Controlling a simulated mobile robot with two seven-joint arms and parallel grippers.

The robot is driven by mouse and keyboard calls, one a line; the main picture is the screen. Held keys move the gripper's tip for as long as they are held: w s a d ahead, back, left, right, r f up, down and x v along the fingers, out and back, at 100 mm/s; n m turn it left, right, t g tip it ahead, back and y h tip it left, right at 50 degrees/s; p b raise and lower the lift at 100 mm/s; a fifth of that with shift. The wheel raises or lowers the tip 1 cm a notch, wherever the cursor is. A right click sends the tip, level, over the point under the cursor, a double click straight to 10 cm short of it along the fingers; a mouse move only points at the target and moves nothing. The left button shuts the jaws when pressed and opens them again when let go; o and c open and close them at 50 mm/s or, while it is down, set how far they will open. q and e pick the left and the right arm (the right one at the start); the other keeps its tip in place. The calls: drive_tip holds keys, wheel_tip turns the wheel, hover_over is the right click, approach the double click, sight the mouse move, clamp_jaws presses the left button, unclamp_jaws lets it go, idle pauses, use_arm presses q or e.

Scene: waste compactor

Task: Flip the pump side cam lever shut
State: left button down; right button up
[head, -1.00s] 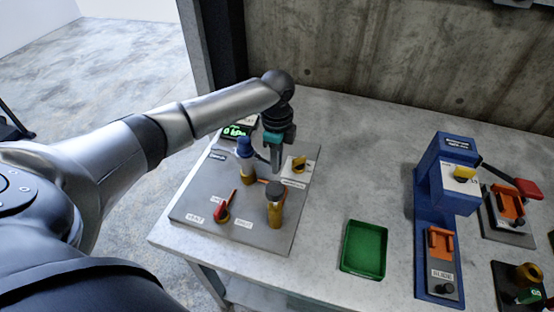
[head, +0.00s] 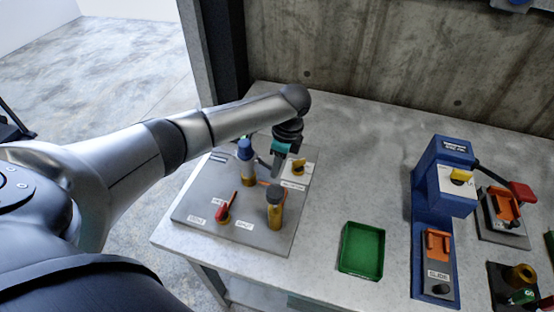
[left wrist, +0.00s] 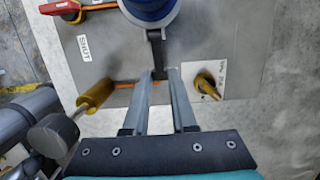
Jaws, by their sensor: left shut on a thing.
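The cam lever (left wrist: 157,50) is a dark bar that sticks out from the blue-topped coupling (head: 245,150) on the grey panel. The coupling also shows at the top of the left wrist view (left wrist: 150,8). My left gripper (head: 277,172) is shut on the lever's outer end, just right of the coupling. In the left wrist view its fingers (left wrist: 160,78) are close together around the lever, and the exact contact is hard to see. The lever stands away from the coupling's side. My right gripper is not in view.
The panel (head: 190,208) also carries a red-handled valve (head: 223,212), a brass post with a grey cap (head: 275,208) and a yellow knob (head: 298,166). A green tray (head: 362,250) and a blue press (head: 432,210) stand to the right. The table between tray and back wall is clear.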

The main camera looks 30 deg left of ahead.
use_arm(q)
drive_tip(key=shift+d+f+y+p, duration=0.1)
drive_tip(key=shift+f+y+p, duration=0.25)
drive_tip(key=shift+y, duration=0.45)
drive_tip(key=shift+f+g+y, duration=0.25)
drive_tip(key=shift+g+y, duration=0.15)
drive_tip(key=shift+y, duration=0.1)
drive_tip(key=shift+a+f+y+b, duration=0.3)
drive_tip(key=shift+f+y, duration=0.2)
drive_tip(key=shift+y, duration=0.4)
drive_tip(key=y+b, duration=0.1)
drive_tip(key=f+g+y+b, duration=0.1)
drive_tip(key=y+b, duration=0.1)
drive_tip(key=shift+s+a+f, duration=0.1)
drive_tip(key=shift+a+f, duration=0.1)
drive_tip(key=shift+a, duration=0.15)
drive_tip(key=shift+s+a+f+g+y+b, duration=0.15)
drive_tip(key=shift+a+g+y+b, duration=0.2)
drive_tip(key=shift+y+b, duration=0.7)
drive_tip(key=c, duration=0.7)
unclamp_jaws()
